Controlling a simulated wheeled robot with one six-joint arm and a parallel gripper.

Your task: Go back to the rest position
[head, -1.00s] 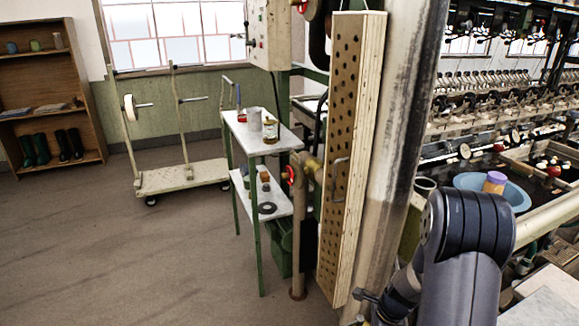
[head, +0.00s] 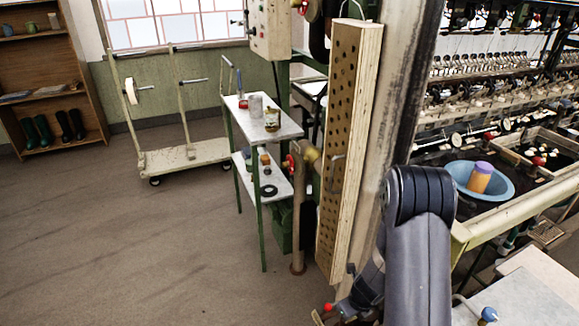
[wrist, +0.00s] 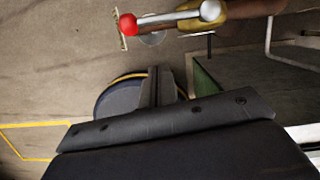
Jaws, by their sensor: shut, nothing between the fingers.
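My gripper (wrist: 156,86) shows in the wrist view as two dark fingers close together, with nothing between them. They point away over the floor, with a round dark thing (wrist: 120,97) with a yellow rim beyond or beside them. My dark grey arm is at the lower right of the head view, in front of the pillar's foot. Its lower end runs down to the bottom edge, and the fingertips cannot be made out there.
In the wrist view, a lever with a red ball (wrist: 128,24) lies beyond the fingers. In the head view, a perforated board (head: 345,150) and pillar (head: 402,90) stand close to my arm. A blue basin (head: 505,187) is at right. Floor (head: 120,235) at left is clear.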

